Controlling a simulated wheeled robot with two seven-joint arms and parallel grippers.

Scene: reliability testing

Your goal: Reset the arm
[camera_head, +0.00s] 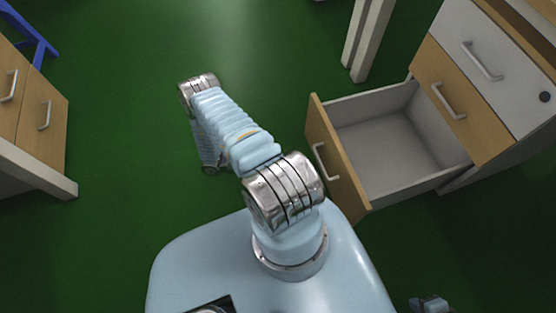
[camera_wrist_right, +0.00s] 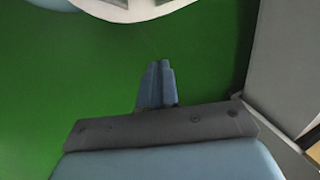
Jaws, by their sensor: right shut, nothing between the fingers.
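My right gripper (camera_head: 430,303) shows only as a small dark and pale-blue piece at the bottom edge of the head view, right of my pale-blue base. In the right wrist view its fingers (camera_wrist_right: 158,68) are together with no gap and nothing between them. They stand over green floor, beside a grey upright panel (camera_wrist_right: 292,65). My left gripper does not show. A pale-blue jointed part of my own body, with silver joint rings, rises from the base and bends over in the middle of the head view.
A cabinet (camera_head: 478,62) stands at the right with its lower drawer (camera_head: 340,158) pulled out and empty, close to my base. Another wooden cabinet (camera_head: 42,118) is at the left. White legs (camera_head: 368,40) stand at the top. Green floor (camera_head: 110,215) is clear on the left.

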